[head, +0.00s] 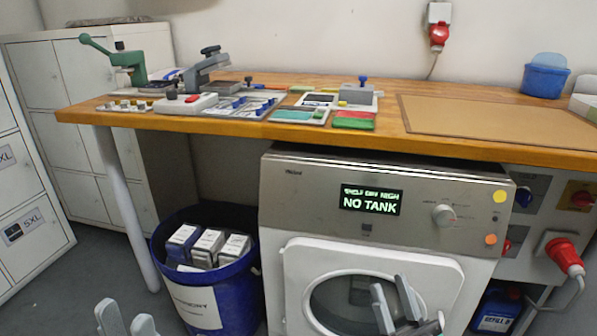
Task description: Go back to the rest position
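My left gripper (126,318) shows at the bottom left edge, its two grey fingers apart with nothing between them. It is in front of the floor left of the blue bucket (213,325). My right gripper (394,303) shows at the bottom, right of centre, in front of the round door of the washing machine (290,215). Its two grey fingers are apart and I see nothing held between them. Both grippers are below the level of the wooden worktop (400,143). Most of both arms is out of the picture.
The worktop holds a green lever press (125,62), a grey press (205,70), several small trays and a brown board (490,125). The bucket holds several boxes. The machine's display (371,199) reads "NO TANK". A red plug (565,257) and a blue canister (497,310) are at right.

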